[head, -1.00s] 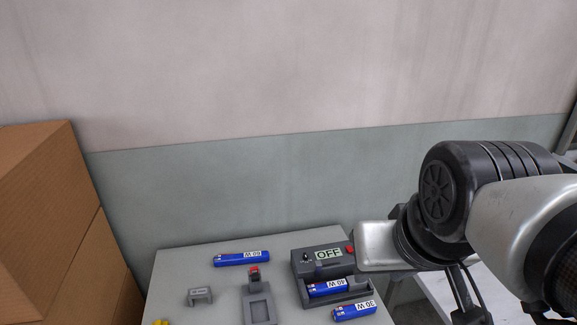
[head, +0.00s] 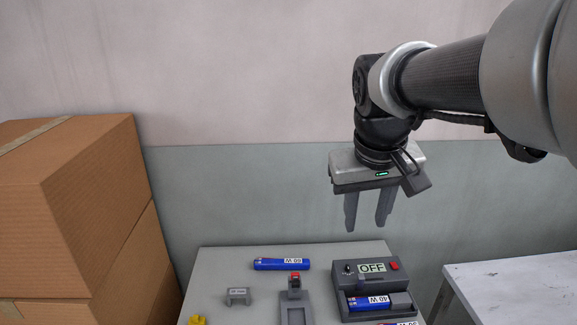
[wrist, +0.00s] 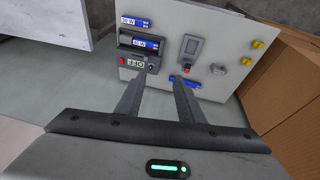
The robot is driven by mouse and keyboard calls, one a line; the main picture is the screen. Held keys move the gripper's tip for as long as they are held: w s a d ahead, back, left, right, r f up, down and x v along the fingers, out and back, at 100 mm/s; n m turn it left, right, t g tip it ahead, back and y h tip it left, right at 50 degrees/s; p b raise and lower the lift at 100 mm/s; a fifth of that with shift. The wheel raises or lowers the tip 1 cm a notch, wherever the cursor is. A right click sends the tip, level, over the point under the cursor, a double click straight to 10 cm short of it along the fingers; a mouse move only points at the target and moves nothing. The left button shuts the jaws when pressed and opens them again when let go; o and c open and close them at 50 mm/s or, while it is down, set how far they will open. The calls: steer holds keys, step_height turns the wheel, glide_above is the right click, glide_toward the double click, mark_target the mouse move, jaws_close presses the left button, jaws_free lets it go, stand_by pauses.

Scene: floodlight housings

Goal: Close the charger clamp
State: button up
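The charger (head: 345,283) is a dark grey box with a black knob, an "OFF" display and a red button. A blue battery marked 40 W (head: 368,303) lies in its front slot, with a grey block (head: 400,299) at the battery's right end. A small dark bar sits behind the slot; I cannot tell which part is the clamp or how it stands. My gripper (head: 366,227) is open and empty, pointing down above the charger's back edge, touching nothing. The wrist view shows the charger (wrist: 121,72) beyond the left finger.
A grey fixture (head: 293,312) with a red-topped upright stands left of the charger. A blue battery (head: 281,264) lies behind it. A grey bracket (head: 238,296) and yellow piece (head: 197,321) are further left. Cardboard boxes (head: 90,190) stand left; a pale table (head: 510,285) stands right.

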steer(key=w+d+f+g+b, duration=0.1)
steer(key=w+d+f, duration=0.1)
steer(key=w+f, duration=0.3)
steer(key=w+d+f+g+b, duration=0.1)
steer(key=w+d+f+b, duration=0.1)
steer(key=w, duration=0.5)
steer(key=g+y+b, duration=0.1)
steer(key=b, duration=0.1)
glide_toward(361, 274)
step_height(361, 274, down, 7)
steer(key=shift+w+f+b, duration=0.1)
steer(key=shift+b, duration=0.35)
jaws_close()
